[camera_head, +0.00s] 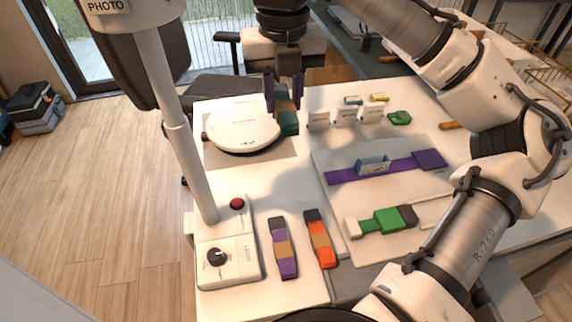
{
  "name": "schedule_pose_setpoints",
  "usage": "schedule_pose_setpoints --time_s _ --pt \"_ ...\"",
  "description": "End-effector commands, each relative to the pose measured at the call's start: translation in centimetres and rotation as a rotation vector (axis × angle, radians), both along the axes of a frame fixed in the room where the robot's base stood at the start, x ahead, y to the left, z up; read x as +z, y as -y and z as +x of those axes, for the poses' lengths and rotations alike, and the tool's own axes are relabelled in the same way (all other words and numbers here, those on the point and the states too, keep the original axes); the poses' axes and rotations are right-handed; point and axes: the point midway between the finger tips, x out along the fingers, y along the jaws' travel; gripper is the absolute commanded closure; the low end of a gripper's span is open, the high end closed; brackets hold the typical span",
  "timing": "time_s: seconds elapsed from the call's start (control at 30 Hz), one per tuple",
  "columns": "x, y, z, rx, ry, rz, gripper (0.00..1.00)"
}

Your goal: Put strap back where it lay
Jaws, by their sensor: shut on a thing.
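My gripper (284,96) is at the back of the table, fingers pointing down. It is shut on a strap with a teal end (288,123) and a tan part showing between the fingers. The held strap is beside the right edge of the round white device; I cannot tell whether it touches the table. A purple strap with a tan band (284,249) and an orange strap with a tan band (320,240) lie side by side on the front of the table.
A control box (228,262) with a red button and the round white device (241,132) stand at left. A pale board (330,166) carries a long purple band (345,175) and a green piece (388,220). Small white labelled stands (346,117) are at the back. Bare table lies between.

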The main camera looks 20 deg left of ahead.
Motion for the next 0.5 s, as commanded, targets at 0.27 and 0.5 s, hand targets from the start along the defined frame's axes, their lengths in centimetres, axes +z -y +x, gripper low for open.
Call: schedule_pose_setpoints --time_s 0.27,0.5 --pt "-2.9 0.0 -0.4 0.033 -0.004 0.001 0.98" --pt "-9.4 0.0 -0.5 0.029 -0.004 0.001 0.98"
